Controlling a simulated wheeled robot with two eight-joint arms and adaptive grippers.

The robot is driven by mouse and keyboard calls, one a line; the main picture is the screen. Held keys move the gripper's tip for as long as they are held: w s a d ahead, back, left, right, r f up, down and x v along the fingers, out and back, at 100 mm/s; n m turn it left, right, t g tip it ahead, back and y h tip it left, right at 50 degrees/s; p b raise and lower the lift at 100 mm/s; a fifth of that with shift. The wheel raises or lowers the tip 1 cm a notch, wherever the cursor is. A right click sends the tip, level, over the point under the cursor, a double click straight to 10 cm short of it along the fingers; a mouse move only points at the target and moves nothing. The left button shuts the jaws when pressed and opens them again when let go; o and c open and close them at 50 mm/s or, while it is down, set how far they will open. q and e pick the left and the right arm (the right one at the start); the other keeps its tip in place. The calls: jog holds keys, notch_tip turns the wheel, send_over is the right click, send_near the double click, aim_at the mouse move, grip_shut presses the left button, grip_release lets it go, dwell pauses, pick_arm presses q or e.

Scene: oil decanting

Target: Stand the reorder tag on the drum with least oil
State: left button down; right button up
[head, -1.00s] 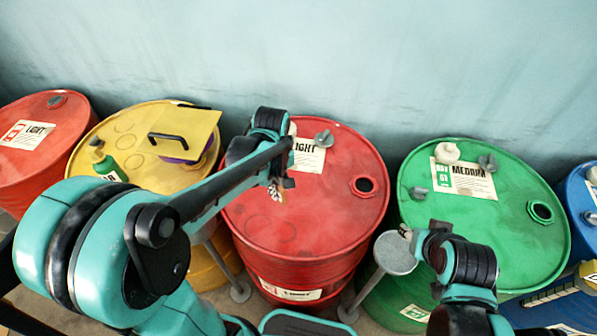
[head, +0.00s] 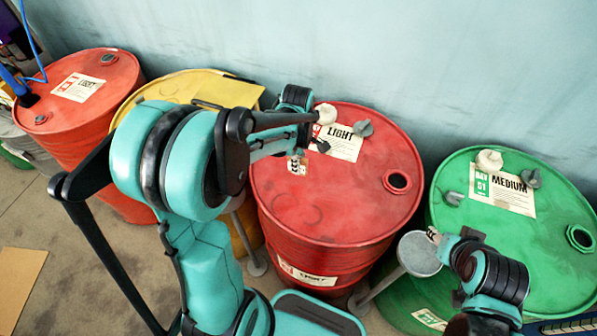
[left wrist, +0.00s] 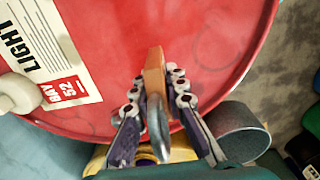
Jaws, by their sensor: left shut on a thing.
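My left gripper (head: 298,164) hangs over the left part of the middle red drum (head: 345,205), labelled LIGHT. A green drum (head: 478,240) labelled MEDIUM stands to the right. A yellow drum (head: 185,84) and another red LIGHT drum (head: 115,85) stand to the left. Oil levels are not visible. My right gripper (head: 434,238) is near the green drum; its jaws are unclear.
Pale and grey caps (head: 489,161) sit on the lids, and the middle red and green drums have open bungholes. A round grey-topped stand (head: 420,256) is between these drums. A blue hose enters the left drum. Brown cardboard (head: 20,285) lies on bare floor.

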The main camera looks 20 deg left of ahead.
pick_arm(q)
jog(key=shift+w+a+f, duration=0.25)
jog(key=shift+w+f, duration=0.15)
jog(key=shift+f, duration=0.05)
notch_tip(320, 180, down, 3)
jog(key=shift+f+b, duration=0.2)
jog(key=shift+b, duration=0.6)
jog(key=shift+f, duration=0.2)
jog(key=shift+f, duration=0.15)
jog(key=c, duration=1.5)
grip_release()
jog(key=shift+c, duration=0.2)
